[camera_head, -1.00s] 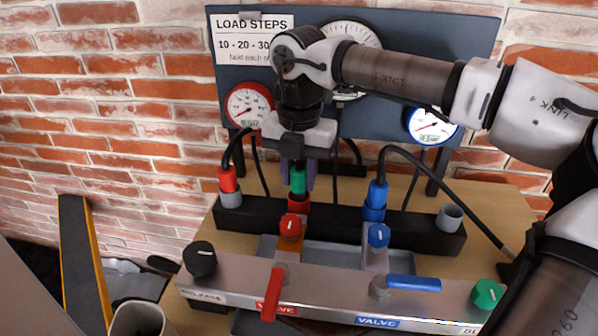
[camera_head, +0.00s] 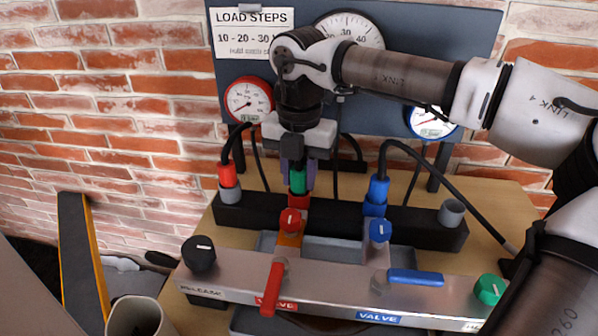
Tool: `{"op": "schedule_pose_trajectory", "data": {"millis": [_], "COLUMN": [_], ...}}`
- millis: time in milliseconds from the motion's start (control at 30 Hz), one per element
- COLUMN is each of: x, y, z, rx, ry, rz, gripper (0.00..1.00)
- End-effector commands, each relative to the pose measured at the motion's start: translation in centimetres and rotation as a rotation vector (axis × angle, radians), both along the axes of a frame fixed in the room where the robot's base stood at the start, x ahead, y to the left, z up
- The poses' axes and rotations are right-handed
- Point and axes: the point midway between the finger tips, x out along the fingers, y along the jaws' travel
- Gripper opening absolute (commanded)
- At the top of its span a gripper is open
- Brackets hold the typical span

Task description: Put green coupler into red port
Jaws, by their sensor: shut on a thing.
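My gripper (camera_head: 298,176) is shut on the green coupler (camera_head: 298,182) and points straight down. The coupler is upright, with its lower end at the red port (camera_head: 298,202) on the black block. How deep it sits in the port cannot be told, as the two meet without a visible gap. The gripper fingers cover the coupler's upper part and sides.
A red coupler (camera_head: 227,175) sits in a grey port at left and a blue coupler (camera_head: 377,188) in a blue port at right. A grey port (camera_head: 451,213) at far right is empty. A valve manifold (camera_head: 330,285) with knobs and levers stands in front.

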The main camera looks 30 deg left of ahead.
Motion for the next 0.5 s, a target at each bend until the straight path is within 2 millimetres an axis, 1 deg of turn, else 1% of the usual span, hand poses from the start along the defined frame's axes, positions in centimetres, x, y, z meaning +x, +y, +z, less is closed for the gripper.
{"op": "schedule_pose_trajectory", "data": {"millis": [400, 433, 500], "x": [-0.01, -0.01, 0.00], "y": [-0.03, -0.03, -0.03], "z": [-0.38, -0.38, -0.37], "rx": [-0.001, -0.001, -0.001], "ry": [0.002, 0.002, 0.001], "rz": [0.000, 0.000, 0.000], "gripper": [0.06, 0.33, 0.42]}}
